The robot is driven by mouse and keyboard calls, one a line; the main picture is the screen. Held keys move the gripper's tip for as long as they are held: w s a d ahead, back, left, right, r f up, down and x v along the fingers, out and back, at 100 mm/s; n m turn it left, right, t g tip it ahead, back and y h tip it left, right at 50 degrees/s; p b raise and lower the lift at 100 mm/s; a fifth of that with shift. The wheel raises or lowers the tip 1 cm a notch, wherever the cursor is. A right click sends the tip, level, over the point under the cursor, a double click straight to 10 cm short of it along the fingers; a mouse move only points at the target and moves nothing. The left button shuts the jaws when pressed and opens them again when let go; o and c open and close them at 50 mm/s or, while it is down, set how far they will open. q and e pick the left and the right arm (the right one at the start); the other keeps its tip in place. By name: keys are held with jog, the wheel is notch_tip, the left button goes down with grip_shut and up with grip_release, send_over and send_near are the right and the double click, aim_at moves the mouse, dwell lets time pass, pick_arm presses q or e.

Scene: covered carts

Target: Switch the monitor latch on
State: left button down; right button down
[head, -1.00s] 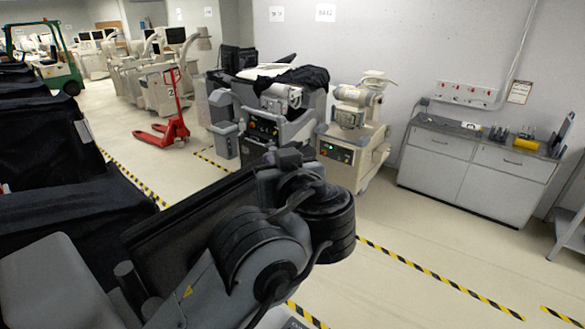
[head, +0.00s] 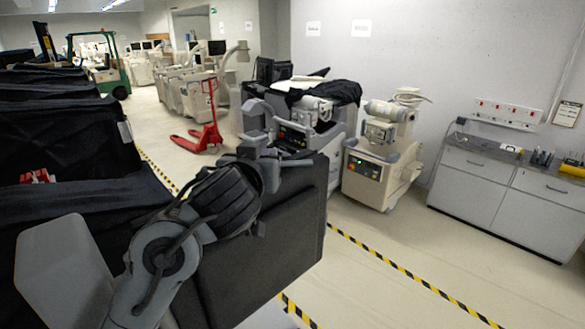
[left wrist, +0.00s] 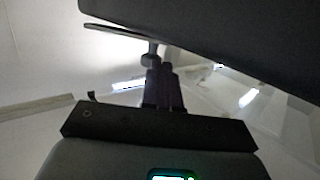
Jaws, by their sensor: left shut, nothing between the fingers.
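A large dark flat panel (head: 275,255), which looks like the monitor, stands upright close in front of me in the head view. My left arm crosses in front of its left part. I cannot pick out a latch or its setting. In the left wrist view my left gripper (left wrist: 162,68) is shut, with its dark fingers together and nothing between them. A broad dark surface (left wrist: 215,35), perhaps the panel, hangs close over the upper right there. I cannot tell whether the fingers touch anything. My right gripper is in neither view.
Black covered carts (head: 65,140) line the left. A beige machine (head: 380,155) and a cart with a black cloth (head: 325,93) stand ahead. A red pallet jack (head: 205,125) is farther back. A grey cabinet (head: 495,195) is by the wall. Floor at right is clear.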

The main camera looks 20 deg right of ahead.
pick_arm(q)
jog(key=shift+w, duration=0.2)
jog(key=shift+s, duration=0.1)
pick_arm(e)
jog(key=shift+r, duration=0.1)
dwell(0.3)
